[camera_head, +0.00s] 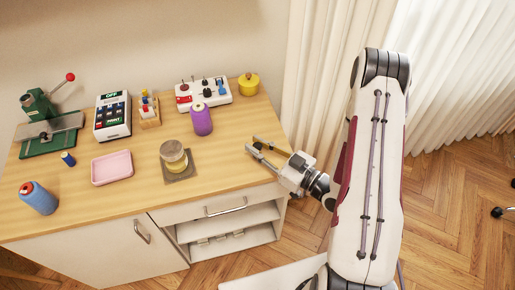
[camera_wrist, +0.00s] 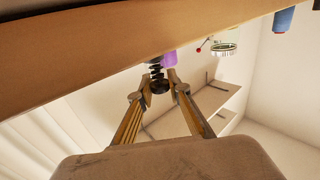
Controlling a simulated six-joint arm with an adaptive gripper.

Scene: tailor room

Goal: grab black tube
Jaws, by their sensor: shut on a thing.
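My gripper (camera_head: 259,148) is at the right edge of the wooden table, reaching in from the right. In the wrist view, its fingertips (camera_wrist: 158,86) close around a small black ribbed thing, which I take to be the black tube (camera_wrist: 157,73).
Bare wood lies left of my gripper.

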